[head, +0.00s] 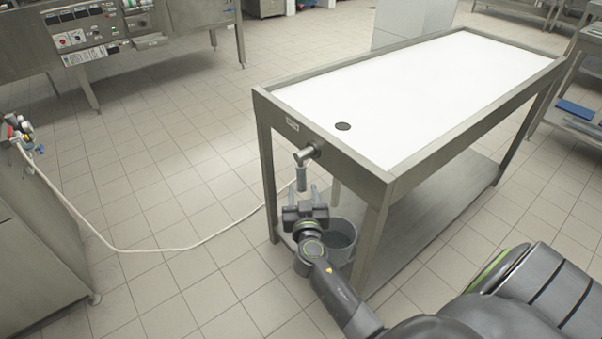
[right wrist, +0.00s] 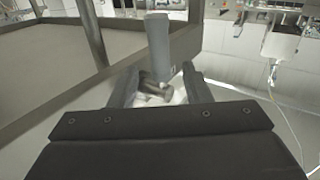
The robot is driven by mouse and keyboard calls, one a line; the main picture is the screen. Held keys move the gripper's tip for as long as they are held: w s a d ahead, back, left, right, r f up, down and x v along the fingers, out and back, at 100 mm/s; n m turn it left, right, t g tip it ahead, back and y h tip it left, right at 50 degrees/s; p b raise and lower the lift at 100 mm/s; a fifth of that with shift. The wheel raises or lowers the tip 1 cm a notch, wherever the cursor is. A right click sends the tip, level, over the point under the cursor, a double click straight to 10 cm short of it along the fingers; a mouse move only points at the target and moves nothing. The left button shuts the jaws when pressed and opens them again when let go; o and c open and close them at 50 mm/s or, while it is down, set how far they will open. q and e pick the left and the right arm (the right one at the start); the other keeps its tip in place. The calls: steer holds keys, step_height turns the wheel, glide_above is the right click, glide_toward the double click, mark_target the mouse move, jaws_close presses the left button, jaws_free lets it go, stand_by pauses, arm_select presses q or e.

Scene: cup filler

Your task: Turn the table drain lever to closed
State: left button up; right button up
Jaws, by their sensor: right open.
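The steel table (head: 392,193) has a white top with a dark round drain hole (head: 343,126). A metal drain pipe (head: 306,154) sticks out of its near-left end. The grey drain lever (head: 301,180) hangs down from that pipe; its grey grip also shows in the right wrist view (right wrist: 158,45). My right gripper (head: 304,192) is open just below the pipe, its two fingers on either side of the lever's lower end. In the right wrist view the fingers (right wrist: 160,88) stand apart; I cannot tell whether either touches the lever. My left gripper is out of view.
A grey bucket (head: 341,236) stands on the table's lower shelf, close to my right arm. A white hose (head: 200,243) runs across the tiled floor from the machine at left. The floor left of the table is otherwise clear. Control panels (head: 90,35) stand at the back left.

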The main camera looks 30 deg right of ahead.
mark_target(302, 179)
steer(key=x, duration=0.7)
jaws_close()
